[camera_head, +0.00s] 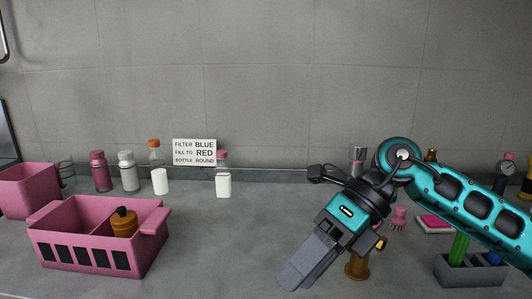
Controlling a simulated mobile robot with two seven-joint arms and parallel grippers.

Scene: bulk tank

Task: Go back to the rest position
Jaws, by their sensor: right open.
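My right gripper (296,278) hangs over the counter right of the middle, its fingers pointing down and to the left. It is open with nothing seen between its fingers, and its arm comes in from the right. An amber-brown object (357,267) stands just right of the fingers, partly hidden by the gripper. My left gripper is not in view.
A pink crate (70,212) with an amber bottle (124,221) stands at the left, near a pink bin (28,190). Several bottles and a sign (194,152) line the wall. A grey rack (470,272) is at right. The counter's middle is clear.

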